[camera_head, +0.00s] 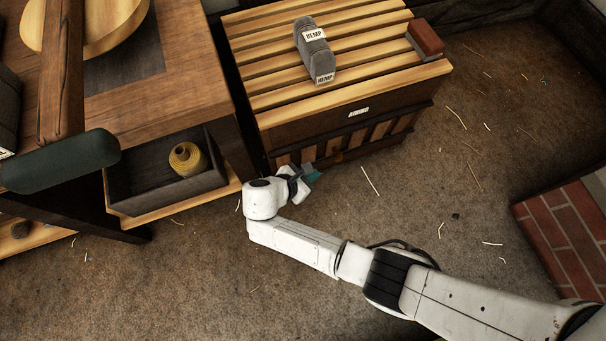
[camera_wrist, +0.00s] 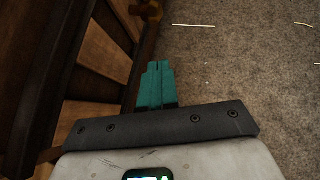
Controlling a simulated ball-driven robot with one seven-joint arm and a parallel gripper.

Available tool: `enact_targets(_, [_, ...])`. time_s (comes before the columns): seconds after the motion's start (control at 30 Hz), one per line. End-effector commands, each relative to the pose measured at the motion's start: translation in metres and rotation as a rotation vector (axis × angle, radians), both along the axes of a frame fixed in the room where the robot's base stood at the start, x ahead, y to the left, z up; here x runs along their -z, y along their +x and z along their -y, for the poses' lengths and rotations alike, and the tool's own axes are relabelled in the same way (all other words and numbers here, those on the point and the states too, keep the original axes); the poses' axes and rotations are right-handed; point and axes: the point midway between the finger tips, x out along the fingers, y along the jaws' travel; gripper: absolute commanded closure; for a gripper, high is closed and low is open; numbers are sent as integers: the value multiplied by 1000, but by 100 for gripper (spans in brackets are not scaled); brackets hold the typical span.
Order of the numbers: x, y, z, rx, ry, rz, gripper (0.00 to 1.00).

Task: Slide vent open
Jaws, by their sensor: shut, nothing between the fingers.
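The vent (camera_head: 375,138) is a row of upright wooden slats with dark gaps, low on the front of a slatted chest. It fills the left side of the wrist view (camera_wrist: 95,65). A small brown knob (camera_head: 338,157) sticks out at its lower edge and also shows at the top of the wrist view (camera_wrist: 149,10). My gripper (camera_head: 314,176) has teal fingers, shut and empty, beside the vent front. In the wrist view the fingertips (camera_wrist: 158,64) lie short of the knob, apart from it. Whether the gaps are open is too dark to tell.
The chest top (camera_head: 270,70) bears a grey block labelled HEMP (camera_head: 314,50) and a reddish block (camera_head: 425,40). A workbench (camera_head: 170,95) with a yellow spool (camera_head: 187,158) in a dark tray stands left. Brick (camera_head: 575,235) is at right. Straw-strewn floor (camera_head: 440,200) is free between.

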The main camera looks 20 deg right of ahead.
Motion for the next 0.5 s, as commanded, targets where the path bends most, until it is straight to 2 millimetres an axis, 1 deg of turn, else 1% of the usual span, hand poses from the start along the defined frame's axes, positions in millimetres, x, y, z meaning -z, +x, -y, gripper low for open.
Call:
enact_targets(0.03, [13,2,9,4,-1,-1,100])
enact_targets(0.17, [27,9,26,4,0,0,100])
enact_targets(0.2, [22,11,32,6,2,1,100])
enact_targets(0.3, [19,14,43,5,1,1,100])
enact_targets(0.5, [16,20,57,1,1,0,100])
